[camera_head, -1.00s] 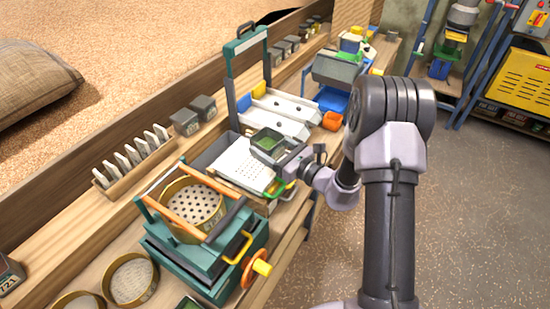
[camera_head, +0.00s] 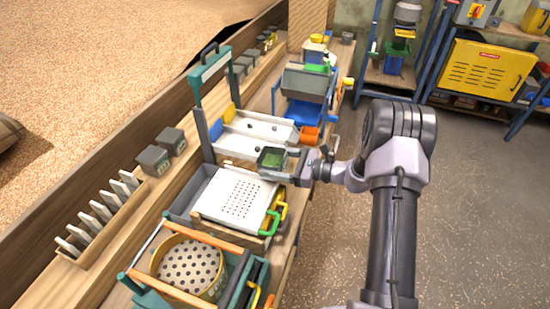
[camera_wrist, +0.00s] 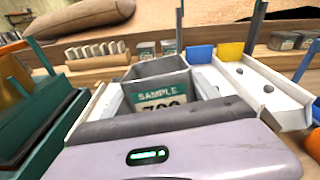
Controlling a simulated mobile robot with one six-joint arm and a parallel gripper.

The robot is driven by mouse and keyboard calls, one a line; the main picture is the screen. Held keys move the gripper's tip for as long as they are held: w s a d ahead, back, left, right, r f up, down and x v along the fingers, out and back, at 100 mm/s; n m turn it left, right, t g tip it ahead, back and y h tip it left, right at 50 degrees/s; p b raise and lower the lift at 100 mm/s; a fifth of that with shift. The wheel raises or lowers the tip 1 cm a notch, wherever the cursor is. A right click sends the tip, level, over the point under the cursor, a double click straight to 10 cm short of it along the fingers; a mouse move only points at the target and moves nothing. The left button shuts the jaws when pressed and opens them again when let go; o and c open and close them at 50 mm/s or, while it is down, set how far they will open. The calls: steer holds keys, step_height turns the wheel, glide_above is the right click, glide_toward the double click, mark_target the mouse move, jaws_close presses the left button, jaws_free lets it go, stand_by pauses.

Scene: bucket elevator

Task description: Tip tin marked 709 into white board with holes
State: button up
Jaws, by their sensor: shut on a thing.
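The tin looks upright. The white board with holes (camera_head: 215,195) lies on a box on the bench, just nearer than the tin and to its left. The tin appears off the board's far right corner, near the white troughs. The board is mostly hidden in the wrist view.
White sloped troughs (camera_head: 240,146) with a teal-handled frame (camera_head: 212,72) stand beyond the board. A round sieve (camera_head: 188,268) in a teal frame is nearer. A rack of pale plates (camera_head: 100,210) and two grey tins (camera_head: 155,160) line the ledge. The floor at right is clear.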

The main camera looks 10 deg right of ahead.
mark_target(259, 162)
steer(key=shift+s+a+f+n+h, duration=0.1)
steer(key=shift+a+f+n+h, duration=0.15)
steer(key=shift+a+f, duration=0.4)
steer(key=shift+s+a+f+n+h, duration=0.15)
steer(key=shift+a+f+h, duration=0.15)
steer(key=shift+f, duration=0.6)
steer(key=shift+a, duration=0.15)
steer(key=shift+r+n+g+h+p, duration=0.35)
steer(key=shift+r+n+p, duration=0.1)
steer(key=shift+p, duration=0.7)
steer(key=r+n+h+p, duration=0.1)
steer(key=r+h+p, duration=0.1)
steer(key=p, duration=0.3)
steer(key=shift+n+h+p, duration=0.35)
steer(key=shift+h+p, duration=0.05)
steer(key=shift+a+r+n+h+p, duration=0.25)
steer(key=shift+r+n+h+p, duration=0.25)
steer(key=shift+h+p, duration=0.5)
steer(key=shift+a+r+n+h+p, duration=0.4)
steer(key=shift+r+n+h+p, duration=0.25)
steer(key=shift+p, duration=0.25)
steer(key=shift+s+a+f+h, duration=0.1)
steer(key=shift+a+h, duration=0.05)
steer(key=shift+h, duration=0.3)
steer(key=shift+n+b, duration=0.25)
steer(key=shift+b, duration=1)
steer(key=shift+h+b, duration=0.3)
steer(key=shift+h, duration=0.1)
